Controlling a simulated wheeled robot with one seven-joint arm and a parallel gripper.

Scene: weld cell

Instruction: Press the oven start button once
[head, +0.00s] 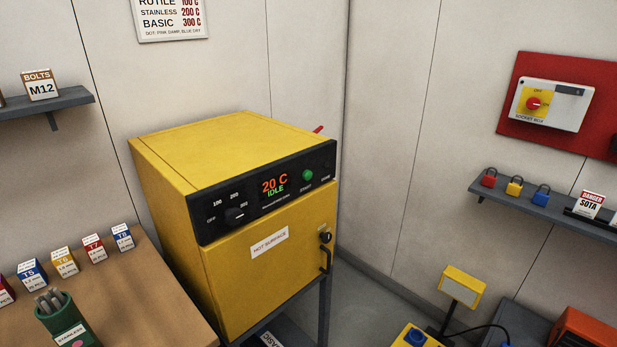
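The yellow oven (265,270) stands on a dark stand in the middle of the head view, with its door shut. Its black control panel (290,205) runs along the top of the front. The green start button (308,175) is on the right part of the panel. The display (274,185) reads "20 C IDLE". A dark dial (235,214) sits at the panel's left with temperature marks around it. My gripper is not in view.
A bench (150,300) with several small labelled boxes and a green rod holder (67,325) is left of the oven. A shelf (555,211) with padlocks and a red board (600,80) are on the right wall. A yellow lamp (463,286) stands at lower right.

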